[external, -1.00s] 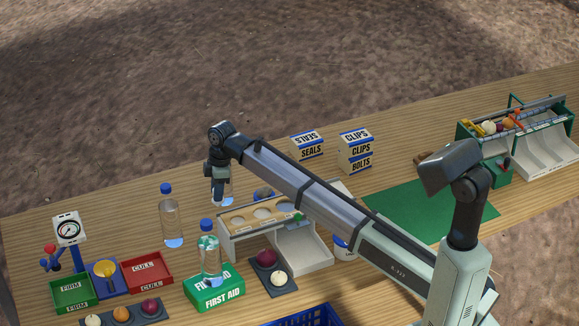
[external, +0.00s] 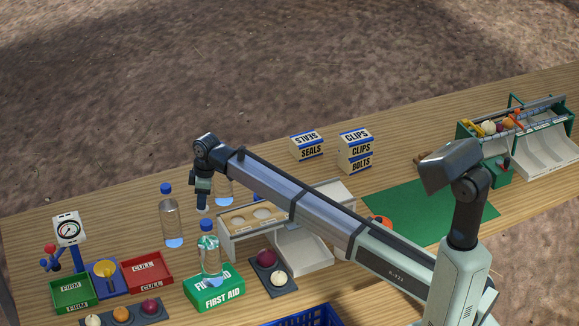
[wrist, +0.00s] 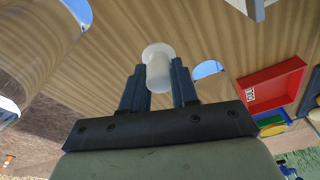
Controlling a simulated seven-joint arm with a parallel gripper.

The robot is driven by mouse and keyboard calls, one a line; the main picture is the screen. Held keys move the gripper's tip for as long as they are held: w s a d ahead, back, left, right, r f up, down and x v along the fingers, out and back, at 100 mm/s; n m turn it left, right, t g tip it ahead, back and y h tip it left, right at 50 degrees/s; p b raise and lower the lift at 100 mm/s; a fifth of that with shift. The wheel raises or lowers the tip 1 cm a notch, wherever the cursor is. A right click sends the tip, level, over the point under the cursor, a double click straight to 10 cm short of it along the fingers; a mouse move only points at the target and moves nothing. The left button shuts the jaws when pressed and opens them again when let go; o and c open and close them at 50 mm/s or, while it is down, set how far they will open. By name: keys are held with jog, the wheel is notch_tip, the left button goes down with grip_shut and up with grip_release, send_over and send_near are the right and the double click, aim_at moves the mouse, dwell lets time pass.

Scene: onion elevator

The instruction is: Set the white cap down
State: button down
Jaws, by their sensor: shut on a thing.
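The white cap (wrist: 158,65) is a small pale cylinder with a wider flange at one end. It sits between the two dark fingers of my gripper (wrist: 158,85), which is shut on it. In the external view my gripper (external: 203,203) points down behind the sorting rack, between two clear bottles. The cap shows there only as a small pale spot (external: 203,209) under the fingers. I cannot tell whether it touches the table.
A blue-capped bottle (external: 171,220) stands left of my gripper and another (external: 224,190) close behind right. The wooden rack (external: 237,219) is in front right. A red CULL tray (external: 147,270) and a green first aid box (external: 215,292) are nearer the front.

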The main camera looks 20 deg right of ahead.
jog(key=shift+f, duration=2.2)
jog(key=shift+f, duration=0.1)
jog(key=c, duration=0.9)
grip_release()
jog(key=shift+o, duration=0.2)
notch_tip(320, 180, up, 12)
jog(key=d, duration=0.1)
jog(key=shift+s+d, duration=0.35)
